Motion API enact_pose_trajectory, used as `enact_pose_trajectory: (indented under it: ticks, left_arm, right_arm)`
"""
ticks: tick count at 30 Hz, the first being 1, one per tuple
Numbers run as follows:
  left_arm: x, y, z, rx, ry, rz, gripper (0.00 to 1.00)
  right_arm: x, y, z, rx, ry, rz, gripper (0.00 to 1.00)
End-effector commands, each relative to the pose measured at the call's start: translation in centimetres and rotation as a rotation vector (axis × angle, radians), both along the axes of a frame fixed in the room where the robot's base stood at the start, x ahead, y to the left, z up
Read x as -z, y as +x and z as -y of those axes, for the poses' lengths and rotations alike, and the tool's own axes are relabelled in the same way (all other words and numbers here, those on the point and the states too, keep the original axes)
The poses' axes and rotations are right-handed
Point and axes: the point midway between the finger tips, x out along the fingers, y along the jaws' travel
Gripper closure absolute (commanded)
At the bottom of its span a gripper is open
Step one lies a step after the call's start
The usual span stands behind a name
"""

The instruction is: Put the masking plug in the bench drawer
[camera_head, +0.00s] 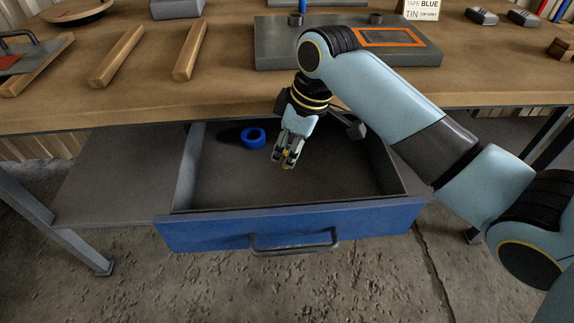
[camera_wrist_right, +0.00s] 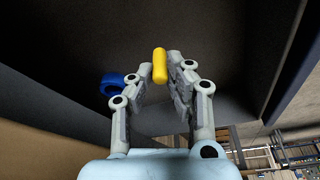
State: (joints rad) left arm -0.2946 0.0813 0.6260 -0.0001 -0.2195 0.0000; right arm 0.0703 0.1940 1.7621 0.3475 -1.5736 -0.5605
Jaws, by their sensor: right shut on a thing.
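The masking plug (camera_wrist_right: 160,66) is a small yellow cylinder held between the fingertips of my right gripper in the right wrist view. In the head view only a bit of yellow shows at the tips of my right gripper (camera_head: 287,158). That gripper points down over the open bench drawer (camera_head: 290,219), which has a blue front and a dark floor. The plug's height above the drawer floor is hard to tell. My left gripper is not in the frames.
A blue ring, like a tape roll (camera_head: 253,138), lies in the drawer left of my gripper. The drawer floor at right is clear. The wooden bench top (camera_head: 150,85) overhangs the drawer's back. A grey plate (camera_head: 275,57) and wooden bars lie on the bench.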

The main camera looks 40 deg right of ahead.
Motion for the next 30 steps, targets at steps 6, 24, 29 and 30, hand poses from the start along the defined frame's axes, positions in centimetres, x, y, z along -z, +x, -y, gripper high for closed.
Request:
enact_pose_trajectory:
  ticks: [6, 24, 29, 30]
  left_arm:
    - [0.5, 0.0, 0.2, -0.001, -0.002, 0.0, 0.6]
    - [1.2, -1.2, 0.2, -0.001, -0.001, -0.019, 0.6]
    - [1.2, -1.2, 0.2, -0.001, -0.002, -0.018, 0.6]
    - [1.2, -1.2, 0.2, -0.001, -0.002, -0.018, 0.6]
  right_arm:
    - [1.7, 0.0, 0.0, 0.0, 0.0, -0.001, 1.0]
    - [4.9, 0.0, 0.0, 0.0, 0.001, 0.002, 0.81]
    - [4.9, 0.0, 0.0, 0.0, 0.001, 0.002, 0.62]
    - [4.9, 0.0, 0.0, 0.0, 0.001, 0.002, 0.62]
